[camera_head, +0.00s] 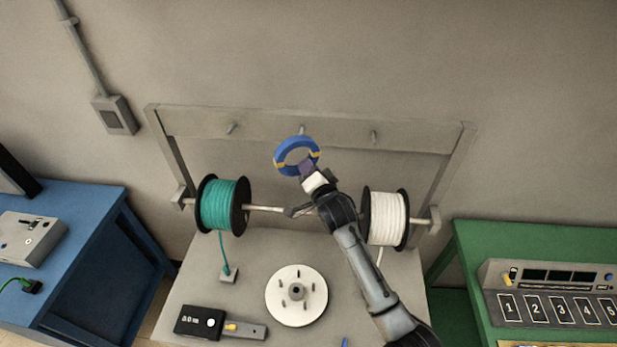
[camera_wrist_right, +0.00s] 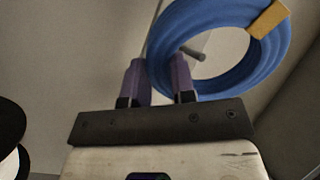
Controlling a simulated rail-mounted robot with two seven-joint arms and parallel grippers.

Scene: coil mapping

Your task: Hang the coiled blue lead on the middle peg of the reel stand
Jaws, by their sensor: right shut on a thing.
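The coiled blue lead (camera_head: 295,141) is a blue ring with yellow bands. My right gripper (camera_head: 307,170) is shut on its lower edge and holds it up in front of the reel stand (camera_head: 265,129). The middle peg (camera_head: 301,130) sticks out of the stand's top board, just above the ring in the head view. In the right wrist view the blue ring (camera_wrist_right: 165,42) passes between the purple fingers of my right gripper (camera_wrist_right: 158,80), and a grey peg (camera_wrist_right: 194,53) shows within the ring's opening. I cannot tell whether they touch. My left gripper is out of view.
Side pegs (camera_head: 232,128) and (camera_head: 374,135) flank the middle one. A green reel (camera_head: 220,204) and a white reel (camera_head: 385,217) sit on the bar below. A white disc (camera_head: 296,296) lies on the table. Blue (camera_head: 95,215) and green (camera_head: 530,238) benches stand either side.

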